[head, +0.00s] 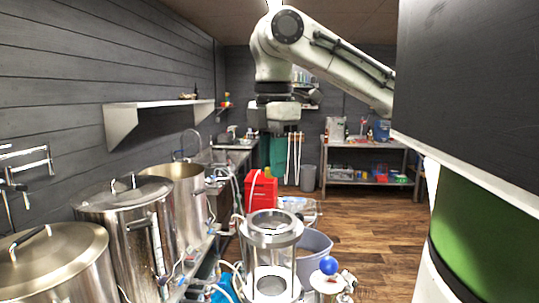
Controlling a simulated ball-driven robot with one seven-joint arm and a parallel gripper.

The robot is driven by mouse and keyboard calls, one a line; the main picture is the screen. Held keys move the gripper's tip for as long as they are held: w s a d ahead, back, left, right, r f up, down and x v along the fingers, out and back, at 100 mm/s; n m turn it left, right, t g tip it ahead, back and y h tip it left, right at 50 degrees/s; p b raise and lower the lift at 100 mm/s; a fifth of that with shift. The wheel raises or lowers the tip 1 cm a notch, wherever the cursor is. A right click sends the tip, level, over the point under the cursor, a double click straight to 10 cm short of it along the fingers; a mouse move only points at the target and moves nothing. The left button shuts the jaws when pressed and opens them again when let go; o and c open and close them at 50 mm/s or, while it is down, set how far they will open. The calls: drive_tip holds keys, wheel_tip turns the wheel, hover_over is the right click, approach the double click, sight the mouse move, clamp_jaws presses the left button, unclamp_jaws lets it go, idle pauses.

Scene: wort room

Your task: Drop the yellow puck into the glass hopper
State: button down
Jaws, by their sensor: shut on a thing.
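The glass hopper is the clear upright cylinder with a shiny metal ring (271,238) around its top, at the bottom centre of the head view. Its lower end is cut off by the picture edge. My gripper (276,129) hangs pointing down in the upper middle, above the hopper's rim in the picture and well apart from it. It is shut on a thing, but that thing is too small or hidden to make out. I see no yellow puck anywhere in the view.
Steel kettles (130,215) line the left wall under a wall shelf (160,105). A grey bin (313,258) and a blue ball (328,265) are right of the hopper. The wooden floor (375,225) at right is open, up to a back table (367,145).

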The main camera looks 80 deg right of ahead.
drive_tip(key=shift+w+f, duration=0.1)
drive_tip(key=shift+f, duration=0.75)
wheel_tip(320, 180, down, 6)
drive_tip(key=b, duration=0.6)
drive_tip(key=shift+s+d+p, duration=0.1)
drive_tip(key=shift+s+p, duration=0.1)
drive_tip(key=shift+p, duration=0.15)
drive_tip(key=c, duration=1)
unclamp_jaws()
drive_tip(key=shift+o, duration=0.2)
wheel_tip(320, 180, up, 11)
drive_tip(key=shift+f, duration=0.1)
